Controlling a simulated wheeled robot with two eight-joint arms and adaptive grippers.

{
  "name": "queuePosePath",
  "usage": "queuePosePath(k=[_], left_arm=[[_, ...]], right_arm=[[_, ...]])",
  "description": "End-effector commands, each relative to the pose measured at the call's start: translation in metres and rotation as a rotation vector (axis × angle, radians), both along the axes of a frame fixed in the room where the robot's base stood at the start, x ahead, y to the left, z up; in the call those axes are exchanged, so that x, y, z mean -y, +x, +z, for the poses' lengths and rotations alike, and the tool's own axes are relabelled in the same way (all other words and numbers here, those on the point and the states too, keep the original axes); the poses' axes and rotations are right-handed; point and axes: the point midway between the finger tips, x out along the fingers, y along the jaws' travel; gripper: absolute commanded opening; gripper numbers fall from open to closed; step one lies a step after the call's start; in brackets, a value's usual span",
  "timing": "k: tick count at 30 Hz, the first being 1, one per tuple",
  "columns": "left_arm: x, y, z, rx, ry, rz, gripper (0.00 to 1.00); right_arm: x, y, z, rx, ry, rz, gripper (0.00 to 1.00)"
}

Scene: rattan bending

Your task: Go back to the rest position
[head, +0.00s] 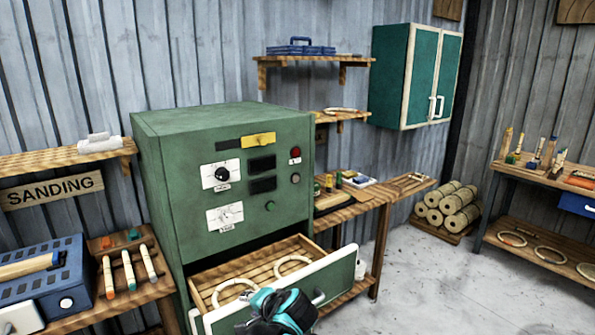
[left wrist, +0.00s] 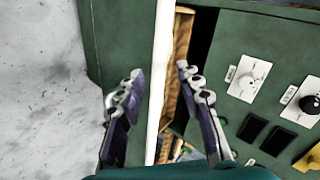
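The green machine (head: 225,165) stands at centre, with its drawer (head: 262,270) pulled out. Two pale rattan rings (head: 293,266) (head: 234,291) lie in the drawer. My left gripper (head: 275,312) is at the drawer's pale front, over the middle of its handle (head: 318,298); its fingertips are hidden in the head view. In the left wrist view the two fingers of my left gripper (left wrist: 160,70) are apart, on either side of the pale edge of the drawer front (left wrist: 160,90). I cannot tell whether they touch it. My right gripper is not in view.
A wooden table (head: 385,200) stands right of the machine, with rolled bundles (head: 452,208) beyond. A workbench (head: 545,180) stands far right. The grey floor (head: 430,280) at right is clear.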

Motion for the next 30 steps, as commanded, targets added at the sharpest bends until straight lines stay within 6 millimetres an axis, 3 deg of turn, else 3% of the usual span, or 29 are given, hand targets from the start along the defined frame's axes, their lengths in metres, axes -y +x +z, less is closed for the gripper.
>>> queuePosePath(k=[1,6,12,15,21,30], left_arm=[[-0.019,-0.023,0.002,-0.013,-0.064,0.028,0.35],[-0.054,-0.096,-0.002,-0.034,-0.3,0.109,0.35],[-0.069,-0.179,-0.019,-0.021,-0.577,0.211,0.35],[-0.069,-0.21,-0.03,-0.002,-0.697,0.255,0.35],[-0.064,-0.243,-0.044,0.03,-0.844,0.31,0.35],[-0.062,-0.248,-0.047,0.038,-0.874,0.32,0.35]], right_arm=[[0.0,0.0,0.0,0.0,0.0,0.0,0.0],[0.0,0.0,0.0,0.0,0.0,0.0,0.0],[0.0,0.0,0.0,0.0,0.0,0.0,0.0],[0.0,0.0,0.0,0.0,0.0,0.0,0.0],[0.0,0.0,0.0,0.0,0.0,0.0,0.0],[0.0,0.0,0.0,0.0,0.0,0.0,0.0]])
